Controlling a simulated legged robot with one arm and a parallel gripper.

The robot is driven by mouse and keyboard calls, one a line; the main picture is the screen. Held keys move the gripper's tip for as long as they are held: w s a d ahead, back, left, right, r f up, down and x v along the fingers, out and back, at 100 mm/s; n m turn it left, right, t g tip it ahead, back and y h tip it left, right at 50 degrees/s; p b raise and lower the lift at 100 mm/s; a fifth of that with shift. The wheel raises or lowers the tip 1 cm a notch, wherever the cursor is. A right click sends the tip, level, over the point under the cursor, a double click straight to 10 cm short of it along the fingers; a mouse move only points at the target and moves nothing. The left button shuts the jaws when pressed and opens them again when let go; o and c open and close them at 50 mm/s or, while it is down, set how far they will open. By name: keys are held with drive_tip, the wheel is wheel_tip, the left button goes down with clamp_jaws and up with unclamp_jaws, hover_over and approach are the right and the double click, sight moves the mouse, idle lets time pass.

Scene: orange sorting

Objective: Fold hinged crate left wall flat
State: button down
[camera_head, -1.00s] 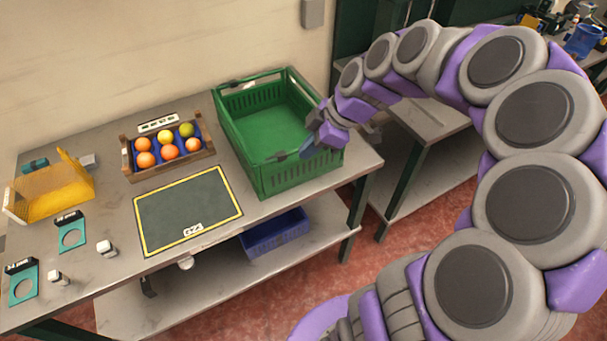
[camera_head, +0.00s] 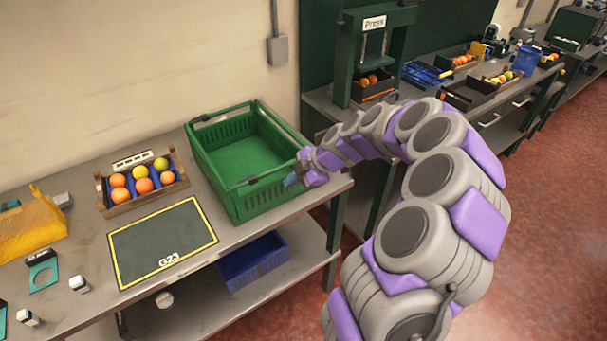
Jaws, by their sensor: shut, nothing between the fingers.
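The green hinged crate (camera_head: 262,199) stands on the near table's right part, open at the top and empty inside. Its left wall (camera_head: 207,170) stands upright, as do the back, front and right walls. My gripper (camera_head: 292,180) is shut and empty at the crate's front right corner, far from the left wall. The fingertips are small and partly hidden by my wrist, so I cannot tell whether they touch the crate.
A dark mat marked G23 (camera_head: 131,270) lies left of the crate. A wooden tray (camera_head: 148,202) holds several oranges and yellow fruits. A blue bin (camera_head: 252,262) is on the lower shelf. A press (camera_head: 345,60) stands at back right.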

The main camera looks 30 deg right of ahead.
sight(274, 187)
drive_tip(key=w, duration=0.2)
drive_tip(key=w+a, duration=0.1)
drive_tip(key=w, duration=0.1)
drive_tip(key=shift+w+f, duration=0.15)
drive_tip(key=shift+w, duration=0.15)
drive_tip(key=shift+w, duration=0.1)
